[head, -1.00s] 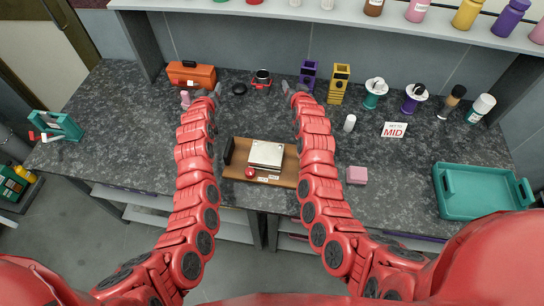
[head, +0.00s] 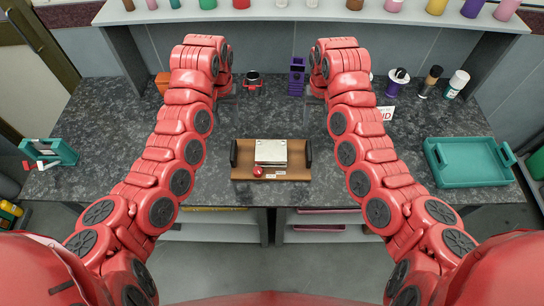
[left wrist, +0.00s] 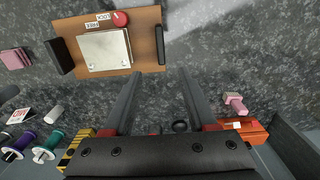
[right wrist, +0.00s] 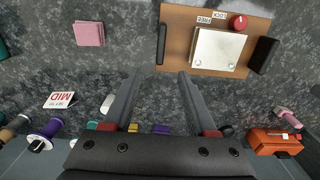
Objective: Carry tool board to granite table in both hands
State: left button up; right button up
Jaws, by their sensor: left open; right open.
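The tool board (head: 243,174) is a brown board with a black handle at each end, lying flat on the dark speckled granite table (head: 270,205) near its front edge. It carries a silver plate (head: 271,152) and a red knob (head: 257,171). My left gripper (head: 229,100) and right gripper (head: 314,101) are beyond the board, apart from it, open and empty. The board also shows in the left wrist view (left wrist: 146,54) and the right wrist view (right wrist: 179,45), ahead of the open fingers. Both handles are free.
A teal tray (head: 470,182) sits at the right. A teal holder (head: 50,153) is at the left. A purple block (head: 297,75) and a red item (head: 253,82) stand at the back below a shelf of bottles. My right arm hides part of the table.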

aim_at(233, 149)
pick_arm(q)
notch_tip(233, 149, down, 18)
jog(key=shift+a+r, duration=0.1)
jog(key=shift+r, duration=0.15)
pick_arm(e)
notch_tip(233, 149, down, 17)
jog(key=shift+a+f, duration=0.1)
jog(key=shift+f, duration=0.1)
pick_arm(q)
grip_shut()
pick_arm(e)
grip_shut()
pick_arm(q)
jog(key=shift+r, duration=0.1)
dwell(0.6)
